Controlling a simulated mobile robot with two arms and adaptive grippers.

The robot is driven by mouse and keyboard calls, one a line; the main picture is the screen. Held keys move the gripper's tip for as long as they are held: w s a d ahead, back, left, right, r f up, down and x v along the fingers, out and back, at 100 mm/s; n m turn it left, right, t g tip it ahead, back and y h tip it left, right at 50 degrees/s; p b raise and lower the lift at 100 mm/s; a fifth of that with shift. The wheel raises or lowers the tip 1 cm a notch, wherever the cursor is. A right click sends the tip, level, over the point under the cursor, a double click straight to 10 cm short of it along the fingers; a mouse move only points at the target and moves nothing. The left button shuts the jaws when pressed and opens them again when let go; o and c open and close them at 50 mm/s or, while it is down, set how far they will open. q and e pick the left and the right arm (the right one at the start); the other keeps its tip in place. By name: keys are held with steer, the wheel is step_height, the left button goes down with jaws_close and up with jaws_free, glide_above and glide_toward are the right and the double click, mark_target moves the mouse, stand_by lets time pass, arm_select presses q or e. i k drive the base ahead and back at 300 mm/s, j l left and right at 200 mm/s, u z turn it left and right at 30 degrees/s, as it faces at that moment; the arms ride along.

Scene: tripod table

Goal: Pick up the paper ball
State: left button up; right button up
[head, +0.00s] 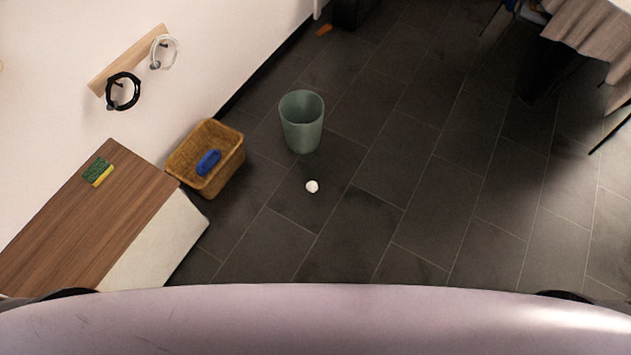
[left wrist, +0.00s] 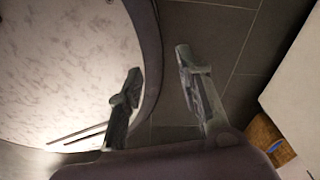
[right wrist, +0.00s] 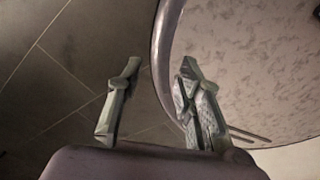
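The paper ball (head: 312,186) is small and white and lies on the dark tiled floor in the head view, just below a grey-green bin. My left gripper (left wrist: 158,62) shows in the left wrist view with its two fingers apart and nothing between them. My right gripper (right wrist: 158,72) shows in the right wrist view, also with fingers apart and empty. Neither gripper shows in the head view, and the ball shows in neither wrist view.
The bin (head: 302,138) stands beside a wicker basket (head: 222,178) holding a blue item (head: 208,162). A wooden-topped cabinet (head: 130,205) with a sponge (head: 98,172) stands left, by the wall. A cloth-covered table (head: 592,35) is at top right. Floor right of the ball is clear.

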mark_target(312, 187)
steer(key=i+l+u, duration=0.25)
steer(key=i+l, duration=0.25)
steer(key=i+l+u, duration=0.2)
steer(key=i+l, duration=0.25)
steer(key=l, duration=0.2)
